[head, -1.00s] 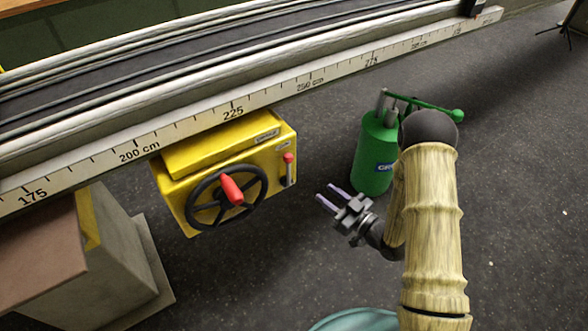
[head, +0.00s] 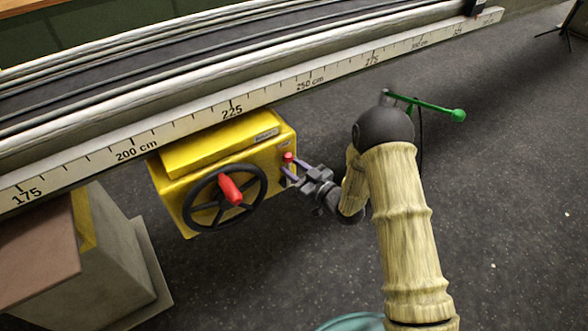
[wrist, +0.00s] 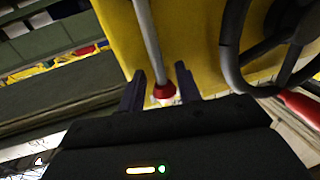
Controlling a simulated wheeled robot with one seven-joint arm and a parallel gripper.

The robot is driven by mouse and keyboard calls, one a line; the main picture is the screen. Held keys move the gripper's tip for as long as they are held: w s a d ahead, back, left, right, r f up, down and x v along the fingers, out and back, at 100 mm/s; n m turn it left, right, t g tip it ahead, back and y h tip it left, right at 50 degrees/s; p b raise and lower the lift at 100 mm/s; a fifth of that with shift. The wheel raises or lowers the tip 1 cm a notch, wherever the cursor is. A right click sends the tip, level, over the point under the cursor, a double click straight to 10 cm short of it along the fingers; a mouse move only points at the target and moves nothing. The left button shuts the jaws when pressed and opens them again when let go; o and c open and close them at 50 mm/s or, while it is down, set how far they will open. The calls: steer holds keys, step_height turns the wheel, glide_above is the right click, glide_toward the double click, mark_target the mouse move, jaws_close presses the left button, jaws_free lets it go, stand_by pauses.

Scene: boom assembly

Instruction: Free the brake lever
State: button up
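The brake lever, a grey rod with a red knob (head: 288,157), is on the right part of the yellow box's (head: 212,152) front. In the wrist view the rod (wrist: 148,40) comes down from the top edge and its red knob (wrist: 164,91) lies between the two fingers. My gripper (head: 289,172) is open, with its fingertips at the lever, one on either side of it (wrist: 160,71). Gaps show beside the knob in the wrist view. Part of the lever is hidden by the fingers in the head view.
A black handwheel (head: 188,217) with a red handle (head: 230,189) is left of the lever, close to my gripper in the wrist view. The measuring rail (head: 270,95) runs above the box.

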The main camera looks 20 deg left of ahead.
jaws_close()
